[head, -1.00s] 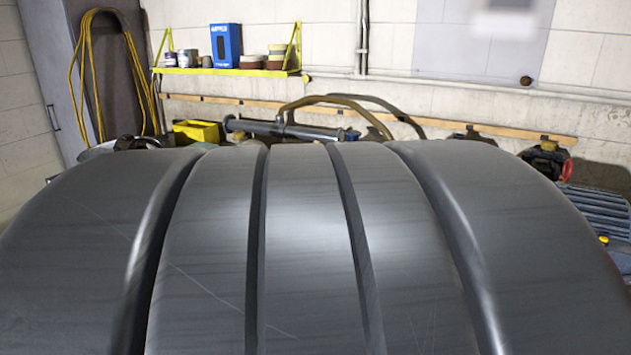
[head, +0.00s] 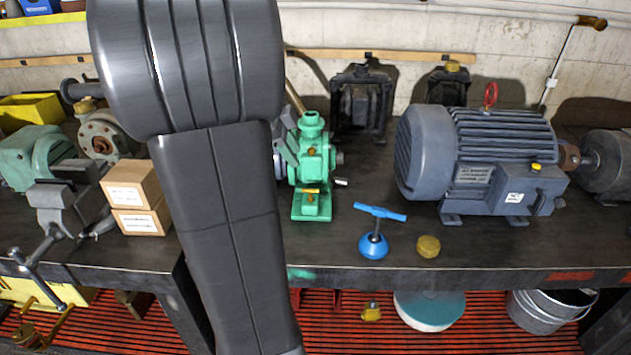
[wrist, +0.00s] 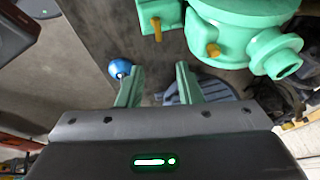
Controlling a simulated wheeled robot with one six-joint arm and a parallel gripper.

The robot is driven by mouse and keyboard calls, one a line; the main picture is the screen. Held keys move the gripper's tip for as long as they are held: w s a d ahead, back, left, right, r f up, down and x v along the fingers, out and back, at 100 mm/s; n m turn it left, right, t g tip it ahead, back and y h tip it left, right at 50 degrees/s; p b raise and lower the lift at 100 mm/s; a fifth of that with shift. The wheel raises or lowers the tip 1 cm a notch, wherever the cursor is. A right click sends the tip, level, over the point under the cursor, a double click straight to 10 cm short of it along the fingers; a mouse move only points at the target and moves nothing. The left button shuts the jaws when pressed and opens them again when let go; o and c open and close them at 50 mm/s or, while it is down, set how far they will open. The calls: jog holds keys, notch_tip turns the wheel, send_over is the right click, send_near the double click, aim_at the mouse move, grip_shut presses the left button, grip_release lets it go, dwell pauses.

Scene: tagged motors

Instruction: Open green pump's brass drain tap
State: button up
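The green pump (head: 312,160) stands upright on the bench, just right of my arm in the head view. A brass tap (head: 311,195) with a level handle sits low on its front, above the foot; a second brass fitting (head: 311,152) sits higher. In the wrist view the pump (wrist: 250,14) fills the upper right, with the lower brass tap (wrist: 156,27) and the upper brass piece (wrist: 213,50). My gripper (wrist: 158,82) is open and empty, its fingertips apart from the pump and taps. In the head view my arm hides most of the gripper.
A blue T-handled tool (head: 373,245) and a brass cap (head: 428,246) lie right of the pump near the bench edge. A large grey motor (head: 475,160) stands farther right. Cardboard boxes (head: 137,194) and a vise (head: 65,205) stand left of my arm.

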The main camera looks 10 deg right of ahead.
aim_at(315, 190)
jog(key=x, duration=1.3)
jog(key=shift+s+p, duration=0.1)
jog(key=shift+p, duration=0.2)
grip_shut()
